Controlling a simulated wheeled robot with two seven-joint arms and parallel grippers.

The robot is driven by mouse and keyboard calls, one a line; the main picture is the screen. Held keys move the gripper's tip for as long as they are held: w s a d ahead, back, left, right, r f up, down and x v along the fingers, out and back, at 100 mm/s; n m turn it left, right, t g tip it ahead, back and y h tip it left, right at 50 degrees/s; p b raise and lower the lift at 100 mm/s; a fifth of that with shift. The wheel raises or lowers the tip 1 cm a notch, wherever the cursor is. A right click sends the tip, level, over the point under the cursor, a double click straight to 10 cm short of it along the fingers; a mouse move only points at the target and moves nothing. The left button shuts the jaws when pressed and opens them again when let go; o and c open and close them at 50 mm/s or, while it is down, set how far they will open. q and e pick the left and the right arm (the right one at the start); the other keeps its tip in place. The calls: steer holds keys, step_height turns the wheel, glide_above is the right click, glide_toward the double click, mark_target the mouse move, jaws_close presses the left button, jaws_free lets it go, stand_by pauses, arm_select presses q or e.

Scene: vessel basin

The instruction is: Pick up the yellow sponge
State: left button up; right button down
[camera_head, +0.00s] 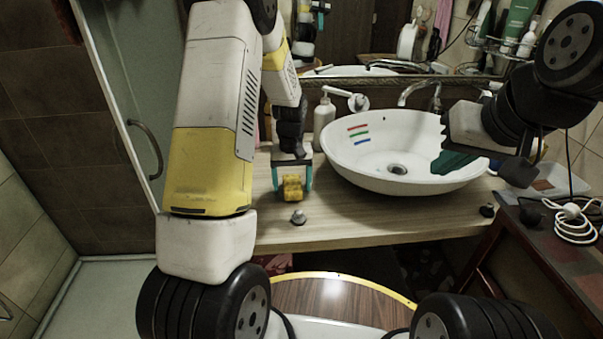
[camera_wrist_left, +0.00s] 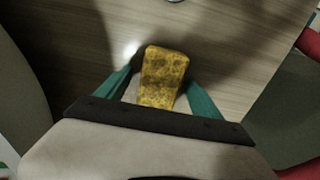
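The yellow sponge (camera_head: 292,187) is on the wooden counter, left of the basin. In the left wrist view the speckled sponge (camera_wrist_left: 162,78) lies between the teal fingers. My left gripper (camera_head: 292,178) points down over the counter, its fingers on either side of the sponge. It is open, and a narrow gap shows beside the sponge in the left wrist view (camera_wrist_left: 162,82). The sponge's near end is partly hidden by the gripper body. My right gripper (camera_head: 452,163) is over the right side of the basin; its dark teal fingers are seen from the side, and their opening is unclear.
A white vessel basin (camera_head: 345,170) with coloured stripes stands on the counter (camera_head: 340,222), under a chrome faucet (camera_head: 415,92). A soap bottle (camera_head: 323,118) stands behind. Small knobs sit near the counter's front edge. A side table with a white cable (camera_head: 575,222) is at right.

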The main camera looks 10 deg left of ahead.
mark_target(292, 182)
arm_select(q)
steer(key=c, duration=1.5)
step_height(292, 182, up, 10)
steer(key=shift+r, duration=0.1)
